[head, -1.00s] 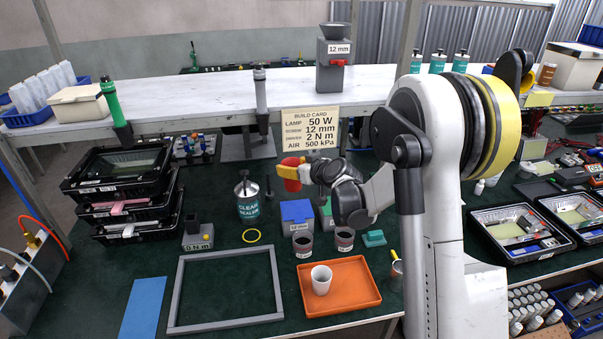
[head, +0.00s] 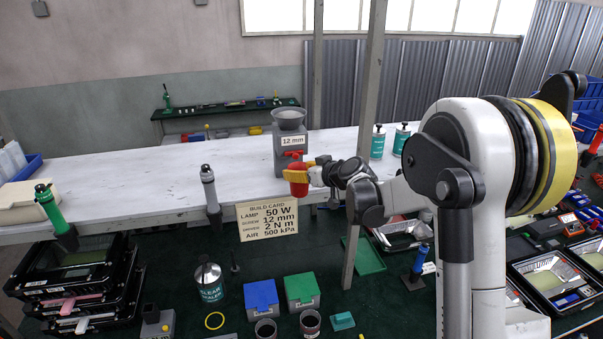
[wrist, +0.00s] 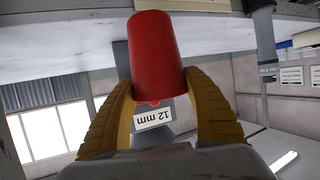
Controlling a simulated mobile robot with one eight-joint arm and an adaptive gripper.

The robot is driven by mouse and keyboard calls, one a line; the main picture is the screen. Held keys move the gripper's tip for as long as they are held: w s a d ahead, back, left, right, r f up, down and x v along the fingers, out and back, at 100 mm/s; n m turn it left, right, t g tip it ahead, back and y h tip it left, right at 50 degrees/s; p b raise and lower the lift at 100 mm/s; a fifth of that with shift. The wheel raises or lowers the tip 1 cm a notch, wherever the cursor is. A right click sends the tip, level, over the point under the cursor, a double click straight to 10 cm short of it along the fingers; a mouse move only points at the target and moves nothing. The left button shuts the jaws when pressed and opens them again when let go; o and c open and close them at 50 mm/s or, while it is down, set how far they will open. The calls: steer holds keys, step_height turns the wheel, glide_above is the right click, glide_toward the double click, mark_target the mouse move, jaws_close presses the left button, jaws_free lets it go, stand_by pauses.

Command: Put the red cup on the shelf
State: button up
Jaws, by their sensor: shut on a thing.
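The red cup (head: 298,190) is held in the yellow fingers of my gripper (head: 302,175). In the wrist view, whose picture is upside down, the cup (wrist: 160,60) sits between both curved fingers of the gripper (wrist: 160,95). The shelf (head: 130,180) is a long pale board above the green bench. The cup is at about shelf height near its front edge, in front of the grey "12 mm" hopper (head: 285,155). I cannot tell whether the cup touches the shelf. The shelf also shows at the top of the wrist view (wrist: 60,55).
A grey tool (head: 210,190) and a green tool (head: 50,210) stand at the shelf's front edge. The build card (head: 267,218) hangs below the edge. The shelf's middle left is clear.

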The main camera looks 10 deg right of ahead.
steer(key=shift+s+a, duration=0.1)
steer(key=shift+f+b, duration=0.1)
steer(key=shift+b, duration=0.25)
steer(key=shift+w+f+b, duration=0.95)
steer(key=shift+w+f, duration=0.05)
steer(key=shift+f, duration=0.05)
steer(key=b, duration=0.1)
glide_toward(284, 162)
steer(key=shift+r+x, duration=0.15)
steer(key=shift+x, duration=1.1)
steer(key=shift+r+x, duration=0.2)
steer(key=shift+x, duration=1.05)
steer(key=shift+w, duration=0.15)
steer(key=shift+a+f+b, duration=0.1)
steer(key=shift+f+b, duration=0.15)
steer(key=shift+b, duration=0.55)
steer(key=o, duration=1)
